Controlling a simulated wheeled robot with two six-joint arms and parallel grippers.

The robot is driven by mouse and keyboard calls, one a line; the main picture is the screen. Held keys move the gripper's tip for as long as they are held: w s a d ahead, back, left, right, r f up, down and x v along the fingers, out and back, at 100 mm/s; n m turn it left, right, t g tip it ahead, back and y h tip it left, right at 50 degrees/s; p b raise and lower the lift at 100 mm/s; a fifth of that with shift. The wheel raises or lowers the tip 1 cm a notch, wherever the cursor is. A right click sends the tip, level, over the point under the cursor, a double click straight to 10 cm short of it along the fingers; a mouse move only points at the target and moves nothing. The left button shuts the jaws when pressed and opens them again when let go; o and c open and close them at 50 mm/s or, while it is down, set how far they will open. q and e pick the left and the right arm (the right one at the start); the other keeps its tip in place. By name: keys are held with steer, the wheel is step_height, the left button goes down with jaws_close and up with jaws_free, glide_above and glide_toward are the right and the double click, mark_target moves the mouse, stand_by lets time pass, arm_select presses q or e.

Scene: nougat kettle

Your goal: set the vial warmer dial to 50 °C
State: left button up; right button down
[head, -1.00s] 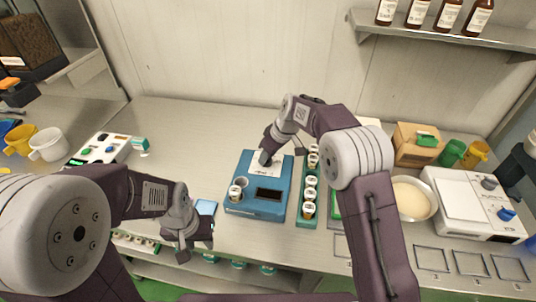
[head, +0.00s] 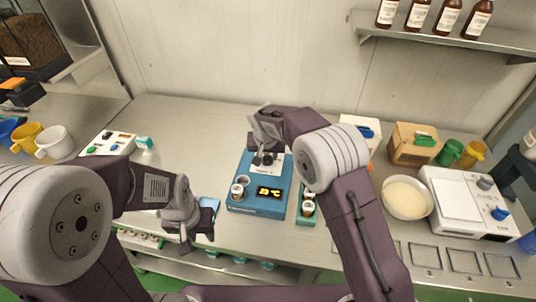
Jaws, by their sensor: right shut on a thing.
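The vial warmer (head: 244,204) is a blue box on the counter. Its display (head: 269,193) is lit with orange characters that look like a two-digit number and °C; the exact digits are hard to read. A white-capped vial (head: 237,191) stands in its left front, with an empty-looking round well (head: 243,181) behind it. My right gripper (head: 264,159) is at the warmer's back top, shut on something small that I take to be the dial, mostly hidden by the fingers. My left gripper (head: 198,236) hangs left of the warmer near the counter's front edge, open and empty.
A green rack (head: 307,218) with capped vials stands right of the warmer, partly behind my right arm. A bowl (head: 405,197) and a white device (head: 463,200) are further right. Cups (head: 55,142) stand at left. The counter behind the warmer is clear.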

steer(key=m+h, duration=0.1)
steer(key=m, duration=0.1)
steer(key=m+h, duration=0.1)
steer(key=m, duration=0.2)
steer(key=shift+a+m+g+p, duration=0.15)
steer(key=shift+m+g+p, duration=0.15)
steer(key=shift+p, duration=0.1)
stand_by(0.4)
steer(key=c, duration=1)
jaws_free()
steer(key=shift+r, duration=0.1)
steer(key=v, duration=0.9)
steer(key=shift+b, duration=0.3)
steer(key=shift+w, duration=0.15)
